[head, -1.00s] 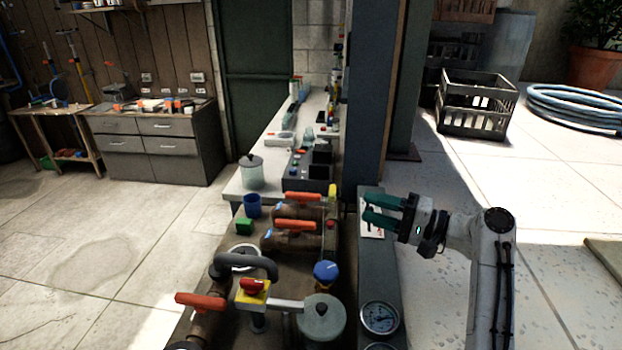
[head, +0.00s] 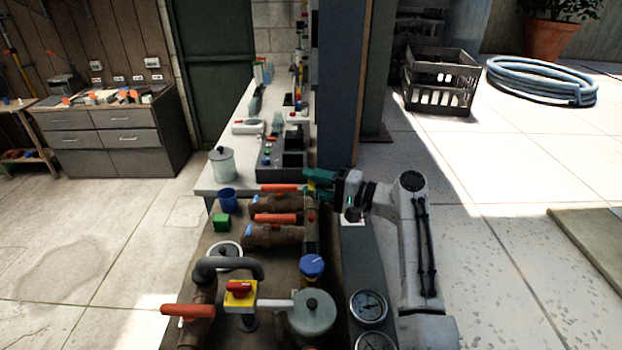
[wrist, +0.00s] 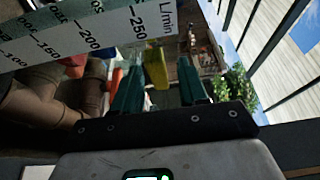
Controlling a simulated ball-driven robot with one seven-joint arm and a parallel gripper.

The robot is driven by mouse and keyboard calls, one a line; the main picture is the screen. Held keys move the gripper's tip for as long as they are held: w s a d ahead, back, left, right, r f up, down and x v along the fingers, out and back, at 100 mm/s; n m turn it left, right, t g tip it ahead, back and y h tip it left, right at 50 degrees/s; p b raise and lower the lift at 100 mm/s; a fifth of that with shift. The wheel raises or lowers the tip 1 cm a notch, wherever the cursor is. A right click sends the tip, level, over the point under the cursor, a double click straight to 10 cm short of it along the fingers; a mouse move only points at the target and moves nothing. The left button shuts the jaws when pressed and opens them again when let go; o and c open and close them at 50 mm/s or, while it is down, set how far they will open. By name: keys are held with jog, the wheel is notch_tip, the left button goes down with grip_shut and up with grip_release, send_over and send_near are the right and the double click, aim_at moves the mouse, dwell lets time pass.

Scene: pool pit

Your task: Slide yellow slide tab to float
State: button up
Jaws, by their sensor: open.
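The yellow slide tab (wrist: 156,66) shows in the wrist view between the two teal fingers of my gripper (wrist: 160,76), with a gap on each side. It sits by the edge of a white scale (wrist: 105,28) printed in L/min. In the head view the yellow tab (head: 311,187) is partly hidden by my gripper (head: 312,180), which reaches in from the right with open, empty fingers. The float cannot be made out in either view.
Red-handled brown valves (head: 275,218) stand just left of the tab. A blue knob (head: 312,265), a lidded pot (head: 312,312) and a pressure gauge (head: 368,307) are nearer. A dark post (head: 340,90) rises behind my gripper.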

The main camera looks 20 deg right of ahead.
jog(key=shift+w+a, duration=0.3)
jog(key=shift+a, duration=0.05)
grip_shut()
dwell(0.5)
